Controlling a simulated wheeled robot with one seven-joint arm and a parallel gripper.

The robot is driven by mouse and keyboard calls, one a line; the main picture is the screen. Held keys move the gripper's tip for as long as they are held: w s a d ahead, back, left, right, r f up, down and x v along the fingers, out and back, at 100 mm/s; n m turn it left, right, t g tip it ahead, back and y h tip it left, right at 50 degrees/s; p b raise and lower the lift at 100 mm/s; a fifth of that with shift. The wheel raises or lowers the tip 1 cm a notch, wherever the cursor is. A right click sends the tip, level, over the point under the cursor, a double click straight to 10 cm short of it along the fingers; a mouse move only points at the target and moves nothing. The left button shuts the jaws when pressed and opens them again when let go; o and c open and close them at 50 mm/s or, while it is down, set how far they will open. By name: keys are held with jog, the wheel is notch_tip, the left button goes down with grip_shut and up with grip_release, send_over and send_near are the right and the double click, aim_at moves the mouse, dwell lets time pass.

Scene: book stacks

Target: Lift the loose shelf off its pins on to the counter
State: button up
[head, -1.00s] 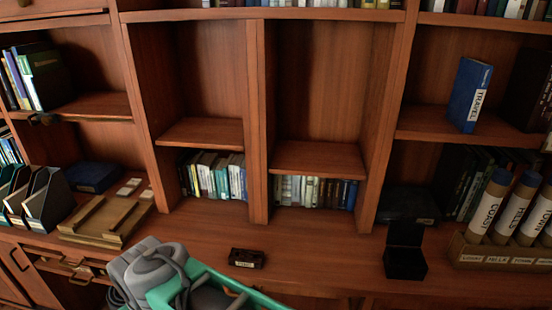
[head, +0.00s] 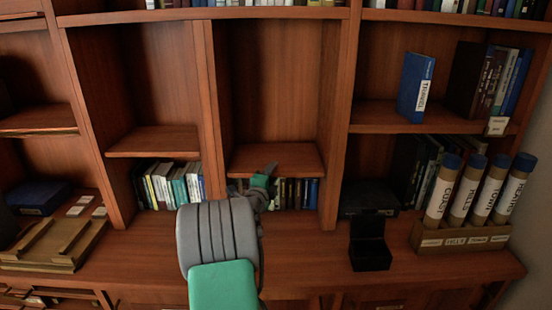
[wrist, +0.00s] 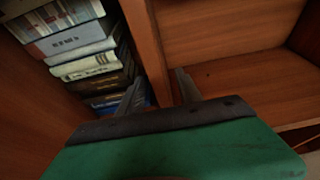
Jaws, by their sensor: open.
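The shelf board (head: 295,158) in the right of the two middle bays lies level above a row of books. I cannot tell from the pictures which board is loose, and no pins show. My gripper (head: 265,175) is at this board's front edge, left of its middle. In the wrist view the board's edge (wrist: 146,45) runs between the two open fingers (wrist: 160,80), with books on one side of it. I cannot tell whether a finger touches it. The counter (head: 310,250) below is partly hidden by my arm.
A similar board (head: 155,140) spans the left bay. Dark books (head: 292,194) stand under the right board. On the counter, a black open box (head: 370,255) and a rack of labelled tubes (head: 462,236) stand right, wooden trays (head: 50,245) left. The counter before the right bay is clear.

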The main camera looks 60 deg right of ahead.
aim_at(276, 159)
jog(key=d, duration=0.1)
jog(key=d+p, duration=0.1)
jog(key=d, duration=0.2)
jog(key=shift+w+d, duration=0.15)
jog(key=shift+w, duration=0.25)
grip_shut()
dwell(0.9)
jog(key=shift+r, duration=0.2)
